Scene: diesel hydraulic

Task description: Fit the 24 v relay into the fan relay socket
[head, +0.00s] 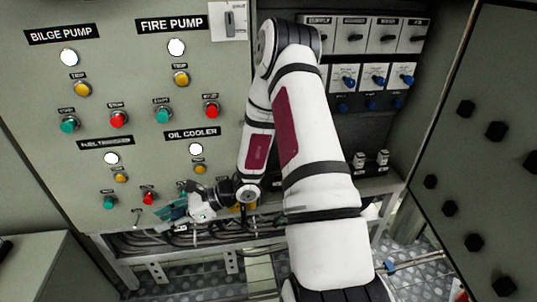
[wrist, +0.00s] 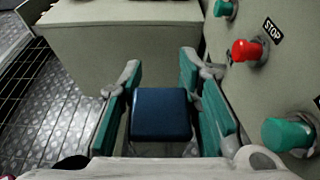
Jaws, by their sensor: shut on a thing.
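My gripper (head: 176,209) is low in front of the grey control panel, just below the lower row of buttons. In the wrist view its green-padded fingers (wrist: 158,82) are closed on both sides of a dark blue block (wrist: 160,114), which I take to be the 24 v relay. In the head view the relay cannot be made out at the gripper. I cannot identify the fan relay socket in either view; my arm covers part of the dark switch panel (head: 347,119).
The grey control panel (head: 127,92) carries lamps and several buttons, including a red stop button (wrist: 247,50) close to my gripper's right. A grey cabinet (wrist: 123,35) stands ahead in the wrist view. Cables (head: 180,240) run below the panel. A bolted grey panel (head: 487,100) bounds the right.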

